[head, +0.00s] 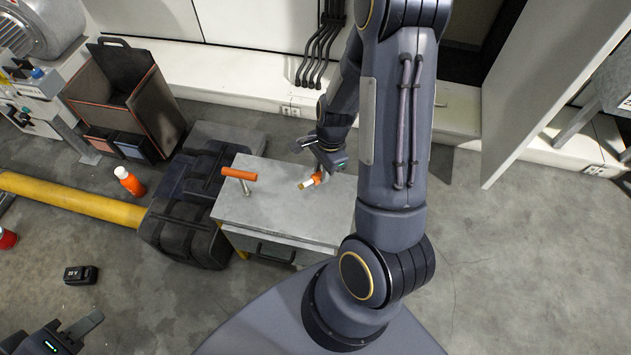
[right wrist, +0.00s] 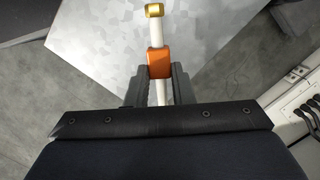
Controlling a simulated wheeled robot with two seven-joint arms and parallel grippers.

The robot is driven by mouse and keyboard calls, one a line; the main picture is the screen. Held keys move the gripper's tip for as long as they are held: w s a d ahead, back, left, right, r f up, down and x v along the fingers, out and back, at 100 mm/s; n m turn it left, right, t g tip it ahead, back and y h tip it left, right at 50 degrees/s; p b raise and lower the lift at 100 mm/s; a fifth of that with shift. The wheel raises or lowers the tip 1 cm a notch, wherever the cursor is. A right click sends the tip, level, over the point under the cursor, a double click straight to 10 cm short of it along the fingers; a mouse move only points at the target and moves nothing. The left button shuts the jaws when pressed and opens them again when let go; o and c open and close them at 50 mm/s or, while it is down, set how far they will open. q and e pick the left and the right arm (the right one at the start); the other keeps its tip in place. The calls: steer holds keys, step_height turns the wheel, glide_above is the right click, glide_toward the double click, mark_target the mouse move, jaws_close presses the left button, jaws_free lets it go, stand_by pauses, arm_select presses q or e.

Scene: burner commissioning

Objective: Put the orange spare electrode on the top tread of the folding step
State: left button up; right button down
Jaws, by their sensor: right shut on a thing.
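The orange spare electrode (head: 317,178) has an orange collar (right wrist: 158,62), a white rod and a brass-coloured tip. My right gripper (head: 326,170) is shut on it at the collar, one finger on each side in the right wrist view (right wrist: 159,78). The electrode lies over the grey flat top of what looks like the folding step (head: 285,215), tip pointing left in the head view. I cannot tell whether it touches the surface. The grey top also shows in the right wrist view (right wrist: 100,45). My left gripper (head: 70,335) is at the lower left, away from these; its jaw opening is unclear.
An open door panel (head: 545,85) is at right.

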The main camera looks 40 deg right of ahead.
mark_target(316, 187)
steer(key=shift+w+a+f, duration=0.45)
steer(key=shift+a+f, duration=0.05)
steer(key=shift+f, duration=0.3)
steer(key=shift+w+a+f+b, duration=0.1)
steer(key=shift+f+b, duration=0.9)
steer(key=shift+f, duration=0.6)
steer(key=shift+f, duration=0.2)
steer(key=c, duration=1.3)
jaws_free()
steer(key=shift+o, duration=0.2)
steer(key=shift+r, duration=0.1)
